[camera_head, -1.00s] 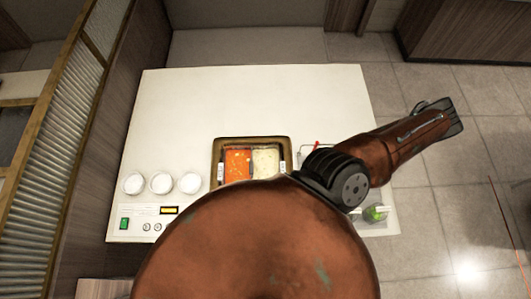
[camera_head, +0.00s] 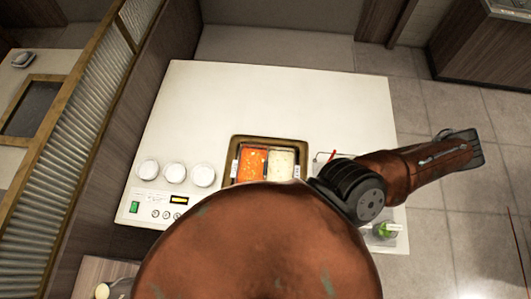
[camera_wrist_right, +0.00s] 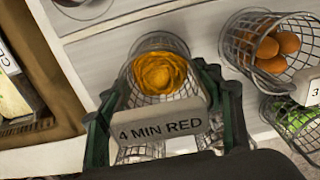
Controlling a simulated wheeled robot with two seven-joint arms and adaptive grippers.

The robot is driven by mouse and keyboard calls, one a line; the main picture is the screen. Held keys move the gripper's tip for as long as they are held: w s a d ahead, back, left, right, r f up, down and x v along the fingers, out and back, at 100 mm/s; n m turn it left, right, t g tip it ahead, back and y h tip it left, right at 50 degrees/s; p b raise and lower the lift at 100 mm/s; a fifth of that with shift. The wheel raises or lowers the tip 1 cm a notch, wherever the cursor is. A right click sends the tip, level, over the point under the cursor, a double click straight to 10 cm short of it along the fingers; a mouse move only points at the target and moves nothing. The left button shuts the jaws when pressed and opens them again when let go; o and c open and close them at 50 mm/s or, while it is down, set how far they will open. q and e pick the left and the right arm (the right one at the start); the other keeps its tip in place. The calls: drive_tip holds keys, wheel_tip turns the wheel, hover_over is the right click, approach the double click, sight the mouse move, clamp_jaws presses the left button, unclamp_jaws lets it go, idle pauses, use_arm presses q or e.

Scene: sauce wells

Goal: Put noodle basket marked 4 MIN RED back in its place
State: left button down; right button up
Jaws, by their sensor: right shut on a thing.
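The noodle basket (camera_wrist_right: 158,70) is a wire mesh basket with a yellow-orange nest of noodles inside. Its grey tag (camera_wrist_right: 160,127) reads "4 MIN RED". In the right wrist view my right gripper (camera_wrist_right: 165,115) is shut on this basket at its tag end, with one dark green finger on each side. Whether the basket's bottom touches anything is not clear. In the head view my arm covers the gripper and basket. My left gripper is in neither view.
A basket of brown eggs (camera_wrist_right: 268,50) and one with greens (camera_wrist_right: 298,122) sit close on the right in the wrist view. The sauce wells (camera_head: 232,150), with red and cream sauces, are set in the white counter (camera_head: 270,95). Several white bowls (camera_head: 174,173) stand left.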

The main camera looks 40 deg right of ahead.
drive_tip(key=shift+f, duration=0.15)
drive_tip(key=o, duration=1.4)
drive_tip(key=shift+o, duration=0.2)
drive_tip(key=o, duration=0.5)
drive_tip(key=shift+c, duration=0.2)
